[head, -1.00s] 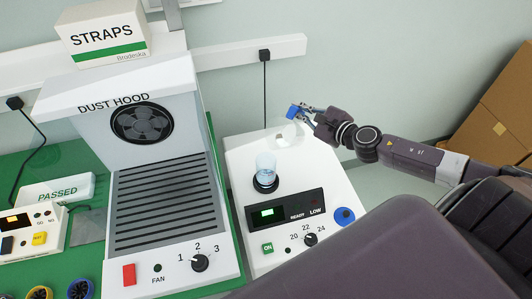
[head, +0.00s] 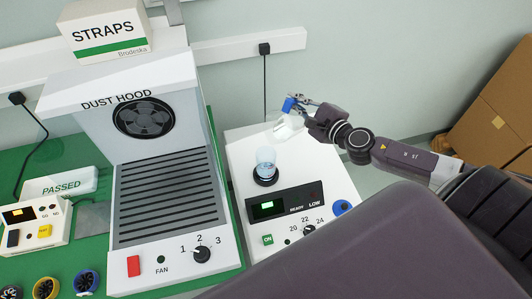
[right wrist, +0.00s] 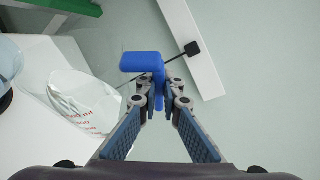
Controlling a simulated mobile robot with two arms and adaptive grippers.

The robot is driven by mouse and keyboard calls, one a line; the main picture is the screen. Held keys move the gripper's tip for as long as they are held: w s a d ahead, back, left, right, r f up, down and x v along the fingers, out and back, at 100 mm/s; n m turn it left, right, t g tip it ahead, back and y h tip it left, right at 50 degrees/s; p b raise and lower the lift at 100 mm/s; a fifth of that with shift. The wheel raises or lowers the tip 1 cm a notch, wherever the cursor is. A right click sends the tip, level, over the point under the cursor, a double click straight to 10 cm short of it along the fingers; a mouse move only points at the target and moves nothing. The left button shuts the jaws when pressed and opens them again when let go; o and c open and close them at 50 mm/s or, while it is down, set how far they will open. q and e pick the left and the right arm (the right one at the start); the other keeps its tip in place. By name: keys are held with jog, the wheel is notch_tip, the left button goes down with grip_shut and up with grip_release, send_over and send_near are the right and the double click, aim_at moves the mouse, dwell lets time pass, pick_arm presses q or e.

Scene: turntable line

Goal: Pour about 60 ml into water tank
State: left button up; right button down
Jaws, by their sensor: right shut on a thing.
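The clear water tank (head: 266,158) stands upright on a black round base on top of the white machine (head: 236,162). Some bluish water shows in it. My right gripper (head: 298,103) is shut on the blue handle (head: 289,104) of a clear measuring jug (head: 287,128), held above the machine's back right, beyond the tank. The jug looks tilted toward the tank. In the right wrist view the jug (right wrist: 85,100) shows red ml marks, and the tank is partly cut off at the left edge. I cannot tell the jug's water level. My left gripper is not in view.
The dust hood (head: 160,170) stands close left of the machine, with a straps box (head: 108,30) above it. The machine's front has a display (head: 283,205) and knobs. A cardboard box (head: 500,110) stands far right.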

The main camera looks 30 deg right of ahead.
aim_at(290, 100)
jog(key=shift+s+a+r+n, duration=0.2)
jog(key=shift+a+r+n, duration=0.3)
jog(key=shift+r+n, duration=0.15)
dwell(0.5)
jog(key=shift+s+a+r+n+t, duration=0.3)
jog(key=shift+a+r+n+t, duration=0.2)
jog(key=shift+a, duration=0.2)
dwell(2.5)
jog(key=d+f+m, duration=0.1)
jog(key=f, duration=0.1)
jog(key=w+d+f+m+g+b, duration=0.1)
jog(key=w+d+f+m+y+b, duration=0.1)
jog(key=f, duration=0.1)
jog(key=shift+d+f+g, duration=0.15)
jog(key=shift+f+g, duration=0.2)
jog(key=shift+g, duration=0.05)
jog(key=shift+w+d+f+m+y+b, duration=0.1)
jog(key=shift+d+f+m+y+b, duration=0.15)
jog(key=shift+f+b, duration=0.2)
jog(key=shift+w+d+f+m+y+b, duration=0.1)
jog(key=shift+d+f+m+y+b, duration=0.05)
jog(key=shift+f+m+b, duration=0.2)
jog(key=shift+d+f+g, duration=0.15)
jog(key=shift+f+g, duration=0.05)
jog(key=shift+g, duration=0.2)
